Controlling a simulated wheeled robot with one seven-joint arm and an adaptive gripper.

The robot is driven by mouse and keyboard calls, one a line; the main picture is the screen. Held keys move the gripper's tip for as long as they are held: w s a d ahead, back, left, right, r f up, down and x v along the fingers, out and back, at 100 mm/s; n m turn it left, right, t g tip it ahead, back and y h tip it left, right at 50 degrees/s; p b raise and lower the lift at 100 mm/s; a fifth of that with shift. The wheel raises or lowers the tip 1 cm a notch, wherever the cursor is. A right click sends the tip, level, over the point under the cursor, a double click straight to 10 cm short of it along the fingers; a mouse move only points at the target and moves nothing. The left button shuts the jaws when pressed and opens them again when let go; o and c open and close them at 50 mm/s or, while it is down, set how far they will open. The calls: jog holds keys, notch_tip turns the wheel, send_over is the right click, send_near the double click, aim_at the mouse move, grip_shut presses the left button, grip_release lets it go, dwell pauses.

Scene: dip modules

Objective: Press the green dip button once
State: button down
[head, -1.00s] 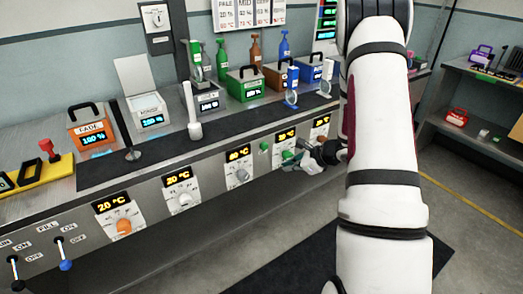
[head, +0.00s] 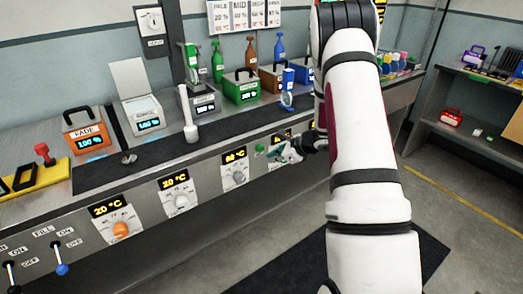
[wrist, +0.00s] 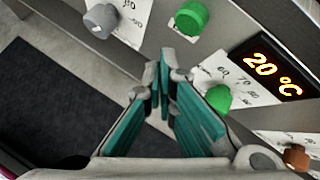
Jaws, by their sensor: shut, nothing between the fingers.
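The green button (wrist: 191,18) is a short round cylinder on the grey panel, near the top of the wrist view. In the head view it is a small green spot (head: 261,148) on the counter's front. My gripper (wrist: 165,72) has teal finger pads and is shut and empty. Its tips lie below the button in the wrist view, with a gap in the picture; I cannot tell the depth. In the head view my gripper (head: 273,153) is just right of the button, and my arm hides the panel farther right.
A green dial (wrist: 218,97) under a 20 °C display (wrist: 272,73) sits close right of my fingers. A grey dial (wrist: 101,20) is to the left. Bottles and labelled boxes, such as the green box (head: 241,91), stand on the counter above. The floor in front is open.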

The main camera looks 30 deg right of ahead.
jog(key=shift+w, duration=1)
jog(key=shift+w+b, duration=0.1)
jog(key=shift+b, duration=0.25)
dwell(0.4)
jog(key=shift+w, duration=0.3)
jog(key=shift+w+a+b, duration=0.1)
jog(key=shift+w+b, duration=0.4)
jog(key=shift+w, duration=0.15)
dwell(1.1)
jog(key=shift+s, duration=1.15)
jog(key=shift+s+b, duration=0.4)
jog(key=shift+s, duration=2)
